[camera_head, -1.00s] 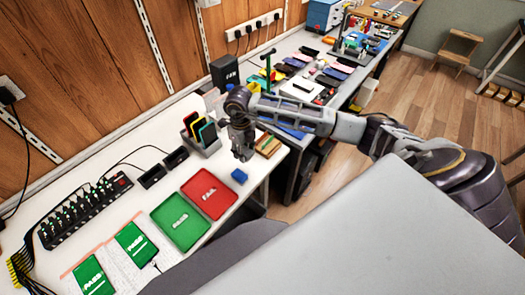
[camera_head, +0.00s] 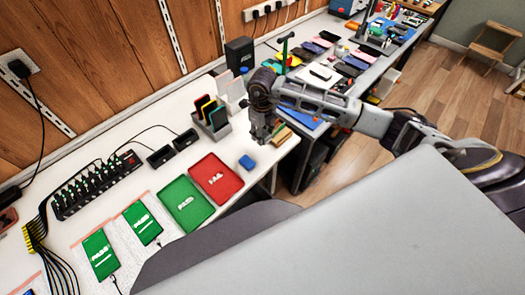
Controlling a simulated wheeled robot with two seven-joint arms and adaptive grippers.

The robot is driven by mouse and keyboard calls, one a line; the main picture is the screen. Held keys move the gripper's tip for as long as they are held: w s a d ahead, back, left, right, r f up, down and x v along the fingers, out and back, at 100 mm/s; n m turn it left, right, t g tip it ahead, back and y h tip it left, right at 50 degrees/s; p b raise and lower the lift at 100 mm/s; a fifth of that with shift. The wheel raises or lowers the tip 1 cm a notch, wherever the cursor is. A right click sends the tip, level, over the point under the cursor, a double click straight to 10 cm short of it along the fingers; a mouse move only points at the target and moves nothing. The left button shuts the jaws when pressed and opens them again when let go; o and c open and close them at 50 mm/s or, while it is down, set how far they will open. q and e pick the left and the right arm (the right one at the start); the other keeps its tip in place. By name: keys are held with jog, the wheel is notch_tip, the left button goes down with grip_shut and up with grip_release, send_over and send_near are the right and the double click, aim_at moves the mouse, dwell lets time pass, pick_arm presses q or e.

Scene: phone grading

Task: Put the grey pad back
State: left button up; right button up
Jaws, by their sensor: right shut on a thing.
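My right gripper (camera_head: 262,137) points down over the white bench, just behind the blue block (camera_head: 247,162) and left of the orange-and-yellow blocks (camera_head: 282,136). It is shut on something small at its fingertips. This looks like the grey pad, but the fingers hide most of it and its outline is unclear. I cannot tell whether it touches the bench. The blue block lies apart from the fingers. My left gripper is not in view.
A grey rack (camera_head: 217,130) with coloured upright pieces stands left of my gripper. A red tray (camera_head: 216,178) and a green tray (camera_head: 186,203) lie in front. Green-screened phones (camera_head: 100,254) and a black power strip (camera_head: 97,184) are at the left.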

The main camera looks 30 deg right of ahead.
send_over(262, 153)
notch_tip(262, 153, down, 4)
jog(key=shift+f, duration=0.8)
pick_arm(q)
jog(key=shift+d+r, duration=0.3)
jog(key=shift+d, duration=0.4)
pick_arm(e)
jog(key=shift+f, duration=0.1)
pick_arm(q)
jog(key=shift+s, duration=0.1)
pick_arm(e)
jog(key=shift+f, duration=0.1)
jog(key=shift+f+p, duration=0.4)
jog(key=shift+f, duration=1.4)
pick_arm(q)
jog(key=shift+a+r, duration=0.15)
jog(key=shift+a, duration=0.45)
